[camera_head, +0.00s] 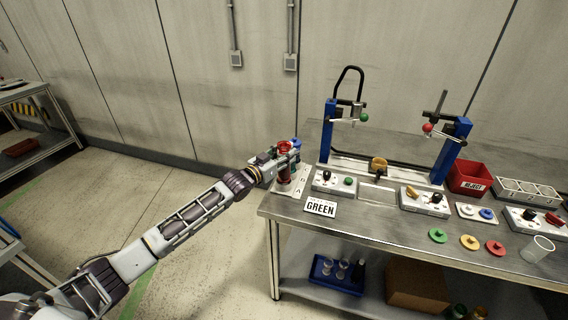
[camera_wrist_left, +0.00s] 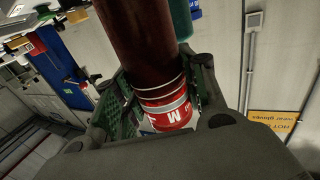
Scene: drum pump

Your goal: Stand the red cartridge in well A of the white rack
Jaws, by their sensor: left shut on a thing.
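The red cartridge (camera_head: 284,147) is upright at the left end of the bench, over or at the white rack (camera_head: 301,186). My left gripper (camera_head: 283,160) is shut around it. In the left wrist view the cartridge (camera_wrist_left: 142,45) is a dark red cylinder with a red and white band marked M, between the finger pads of the gripper (camera_wrist_left: 165,105). The gripper and cartridge hide most of the rack, so I cannot tell whether the cartridge's lower end is inside a well. My right gripper is out of view.
A blue item (camera_head: 296,142) is close behind the gripper, and a teal cylinder (camera_wrist_left: 181,20) stands beside the cartridge in the wrist view. Blue-post fixtures stand farther right.

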